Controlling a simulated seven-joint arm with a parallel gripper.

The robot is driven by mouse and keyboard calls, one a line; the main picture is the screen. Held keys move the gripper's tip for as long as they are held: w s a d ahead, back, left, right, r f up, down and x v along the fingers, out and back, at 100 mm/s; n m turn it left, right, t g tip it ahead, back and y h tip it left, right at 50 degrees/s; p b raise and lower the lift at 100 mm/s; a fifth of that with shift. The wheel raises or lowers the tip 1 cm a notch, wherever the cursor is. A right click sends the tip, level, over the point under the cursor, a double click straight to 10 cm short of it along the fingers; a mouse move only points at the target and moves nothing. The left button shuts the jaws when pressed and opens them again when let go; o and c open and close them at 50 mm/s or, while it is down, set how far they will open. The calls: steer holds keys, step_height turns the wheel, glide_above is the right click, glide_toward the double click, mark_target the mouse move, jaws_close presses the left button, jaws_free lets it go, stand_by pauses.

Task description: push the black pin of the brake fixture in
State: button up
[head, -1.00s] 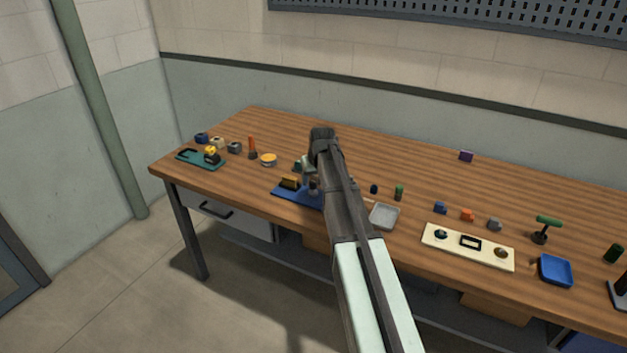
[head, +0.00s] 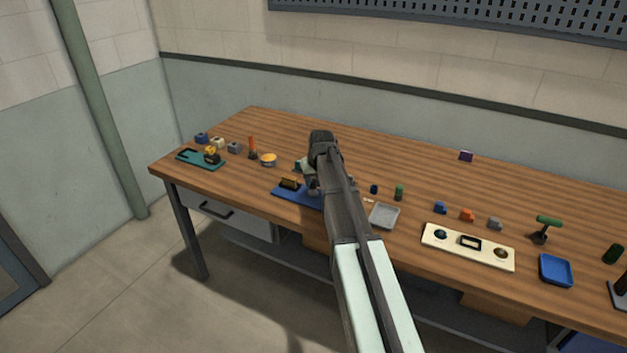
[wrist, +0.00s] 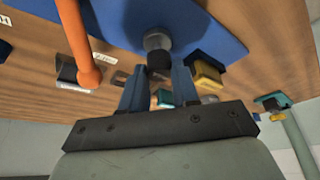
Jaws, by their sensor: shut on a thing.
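In the wrist view my gripper (wrist: 157,74) has its two blue-grey fingers on either side of a small black pin (wrist: 158,59) and is shut on it. The pin sits at a grey round collar (wrist: 157,40) on the blue plate of the fixture (wrist: 205,22). How deep the pin sits cannot be told. In the head view the blue plate (head: 291,196) lies near the table's front edge, with a dark-topped yellow block (head: 289,182) on it. My arm hides its right part and the pin there.
A teal fixture (head: 200,160) is at the table's left end. A grey tray (head: 384,216) lies just right of my arm. A cream panel (head: 468,247) lies further right. The table's back is mostly clear.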

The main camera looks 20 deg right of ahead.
jaws_close()
steer(key=shift+f, duration=0.9)
steer(key=o, duration=0.9)
jaws_free()
steer(key=v, duration=1.4)
